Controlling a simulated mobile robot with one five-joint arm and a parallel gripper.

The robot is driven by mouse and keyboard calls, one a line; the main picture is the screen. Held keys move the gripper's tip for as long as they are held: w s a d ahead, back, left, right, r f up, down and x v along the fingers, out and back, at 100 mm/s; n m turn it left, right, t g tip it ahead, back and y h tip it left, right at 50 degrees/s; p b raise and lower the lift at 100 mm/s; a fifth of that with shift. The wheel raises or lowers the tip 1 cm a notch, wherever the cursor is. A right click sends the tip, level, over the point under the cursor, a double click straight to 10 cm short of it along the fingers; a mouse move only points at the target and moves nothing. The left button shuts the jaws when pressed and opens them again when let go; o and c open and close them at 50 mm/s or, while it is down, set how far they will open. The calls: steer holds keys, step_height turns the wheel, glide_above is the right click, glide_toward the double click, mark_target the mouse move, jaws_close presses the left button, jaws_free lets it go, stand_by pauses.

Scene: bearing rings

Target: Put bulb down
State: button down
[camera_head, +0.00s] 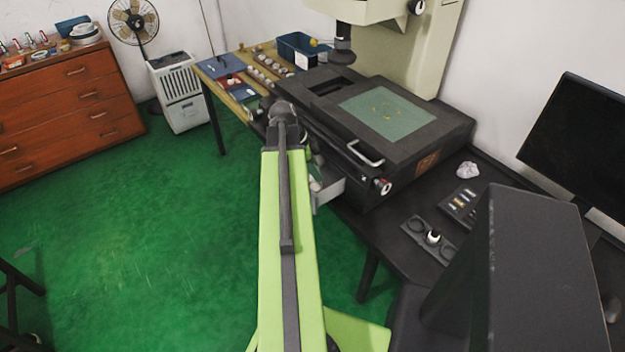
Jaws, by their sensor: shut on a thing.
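My green arm reaches forward from the bottom middle to the front of the optical measuring machine (402,162). My gripper (314,170) is mostly hidden behind the arm; only dark parts show at its right side. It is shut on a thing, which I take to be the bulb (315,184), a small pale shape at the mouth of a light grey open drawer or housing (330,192). The picture is too small to tell whether the bulb touches the housing.
The machine stands on a black bench (385,235) with a control panel (431,238), a crumpled white wad (467,169) and a monitor (585,145). A wooden bench (243,112) with rings and a blue bin (297,47) is behind. Green floor (130,240) at left is clear.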

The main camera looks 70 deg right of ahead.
step_height(320, 180, down, 4)
steer(key=b, duration=0.3)
steer(key=shift+w+r, duration=0.2)
steer(key=shift+f, duration=0.25)
steer(key=c, duration=1.1)
jaws_free()
steer(key=shift+r, duration=0.1)
steer(key=shift+o, duration=0.2)
steer(key=shift+r, duration=0.1)
